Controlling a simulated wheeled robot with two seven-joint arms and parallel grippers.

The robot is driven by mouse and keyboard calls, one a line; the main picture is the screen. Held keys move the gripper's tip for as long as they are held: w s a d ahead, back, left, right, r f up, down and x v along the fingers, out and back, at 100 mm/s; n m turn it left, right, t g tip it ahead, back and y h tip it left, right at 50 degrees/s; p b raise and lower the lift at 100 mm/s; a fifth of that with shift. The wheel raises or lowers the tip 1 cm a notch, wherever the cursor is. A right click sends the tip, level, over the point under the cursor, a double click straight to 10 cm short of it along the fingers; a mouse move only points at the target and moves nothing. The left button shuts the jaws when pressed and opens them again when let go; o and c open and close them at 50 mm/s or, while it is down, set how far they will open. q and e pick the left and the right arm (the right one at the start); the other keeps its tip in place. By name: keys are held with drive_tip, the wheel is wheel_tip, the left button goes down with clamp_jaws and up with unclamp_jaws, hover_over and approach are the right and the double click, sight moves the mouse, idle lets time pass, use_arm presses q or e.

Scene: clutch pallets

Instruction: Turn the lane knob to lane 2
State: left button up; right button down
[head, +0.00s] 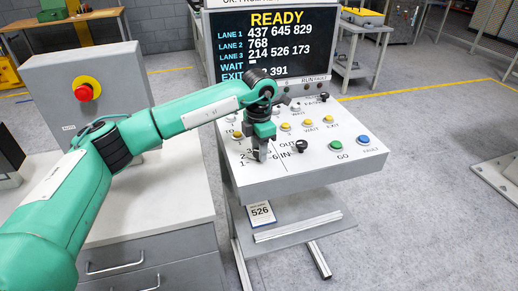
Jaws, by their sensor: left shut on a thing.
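The white control panel (336,175) slopes in the middle of the head view. My left gripper (259,156) points down at its left part and is shut on the lane knob. The gripper hides the knob, so its pointer cannot be read. Part of a number scale shows around the fingers. A black knob (301,146) to the right, beside the OUT and IN labels, is clear of the gripper. The screen (265,45) behind reads READY, with lines for LANE 1, LANE 2, LANE 3, WAIT and EXIT; my wrist covers part of the lower lines. My right gripper is out of view.
A green GO button (336,146), a blue button (362,140) and several yellow buttons sit on the panel. A grey box with a red stop button (83,91) stands left, behind my arm. A 526 card (261,213) is below.

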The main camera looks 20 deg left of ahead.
use_arm(q)
drive_tip(key=shift+r, duration=0.1)
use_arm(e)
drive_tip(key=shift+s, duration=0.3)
use_arm(q)
drive_tip(key=o, duration=1)
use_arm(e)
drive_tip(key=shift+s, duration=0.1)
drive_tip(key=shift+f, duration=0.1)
use_arm(q)
drive_tip(key=shift+r, duration=0.35)
wheel_tip(320, 180, up, 13)
drive_tip(key=b, duration=0.2)
drive_tip(key=shift+b, duration=0.3)
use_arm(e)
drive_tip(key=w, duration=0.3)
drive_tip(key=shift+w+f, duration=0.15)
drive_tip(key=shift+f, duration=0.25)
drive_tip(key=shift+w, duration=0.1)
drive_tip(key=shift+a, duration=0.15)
